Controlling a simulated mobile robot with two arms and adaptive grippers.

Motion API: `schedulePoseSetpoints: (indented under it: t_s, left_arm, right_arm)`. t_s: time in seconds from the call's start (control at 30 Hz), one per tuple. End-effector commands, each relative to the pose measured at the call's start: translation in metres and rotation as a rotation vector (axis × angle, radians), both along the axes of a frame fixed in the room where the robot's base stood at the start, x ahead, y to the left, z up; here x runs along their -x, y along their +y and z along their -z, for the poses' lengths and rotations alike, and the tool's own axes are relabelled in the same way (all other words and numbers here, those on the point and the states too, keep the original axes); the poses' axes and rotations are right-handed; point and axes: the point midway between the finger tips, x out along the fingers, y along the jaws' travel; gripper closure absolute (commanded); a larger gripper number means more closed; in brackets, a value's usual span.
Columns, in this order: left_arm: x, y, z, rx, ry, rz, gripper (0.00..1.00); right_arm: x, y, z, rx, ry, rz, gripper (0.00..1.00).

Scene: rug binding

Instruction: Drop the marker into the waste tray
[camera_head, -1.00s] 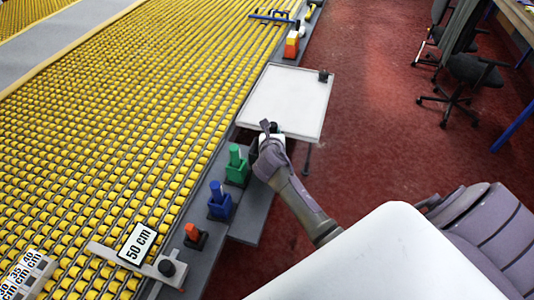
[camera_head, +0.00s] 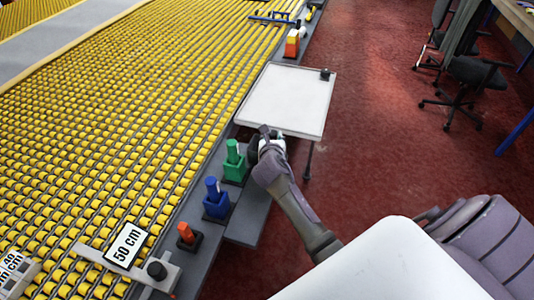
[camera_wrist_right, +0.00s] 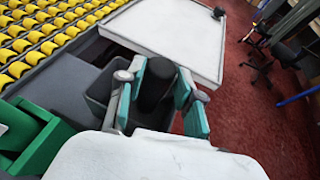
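A dark cylinder, seemingly the marker (camera_wrist_right: 156,82), stands between the fingers of my right gripper (camera_wrist_right: 160,92) in the right wrist view. The teal finger pads lie close on both sides of it; I cannot tell whether both touch. A dark grey open box (camera_wrist_right: 98,88) is below and around it, partly hidden by the fingers. In the head view my right gripper (camera_head: 266,141) is beside the green holder, at the near edge of the white tray (camera_head: 288,100), which may be the waste tray. My left gripper is not in view.
A green holder (camera_head: 235,160), a blue holder (camera_head: 217,203) and a black holder with a red item (camera_head: 188,237) line the grey ledge. A small black object (camera_head: 325,74) sits at the white tray's far right corner. Yellow spools fill the left; red carpet lies right.

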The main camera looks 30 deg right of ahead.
Motion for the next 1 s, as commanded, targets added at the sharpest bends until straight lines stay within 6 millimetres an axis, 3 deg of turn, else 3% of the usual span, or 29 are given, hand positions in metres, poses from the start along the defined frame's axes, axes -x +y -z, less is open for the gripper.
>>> schedulePoseSetpoints:
  t_s: [0.03, 0.1, 0.13, 0.53, 1.0]
  left_arm:
    - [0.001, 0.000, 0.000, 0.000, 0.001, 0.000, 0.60]
    - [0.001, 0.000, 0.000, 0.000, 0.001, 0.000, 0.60]
    - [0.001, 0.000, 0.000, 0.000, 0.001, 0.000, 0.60]
    - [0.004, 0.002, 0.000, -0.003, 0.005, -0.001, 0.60]
    - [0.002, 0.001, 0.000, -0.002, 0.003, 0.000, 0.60]
  right_arm:
    - [0.000, 0.000, 0.000, 0.000, 0.000, 0.000, 0.52]
    - [0.000, 0.000, 0.000, 0.000, 0.000, 0.000, 0.41]
    - [0.000, 0.000, 0.000, 0.000, 0.000, 0.000, 0.40]
    - [0.007, 0.005, -0.002, 0.001, 0.002, -0.001, 0.40]
    - [0.076, 0.053, -0.037, 0.000, 0.001, -0.001, 0.40]
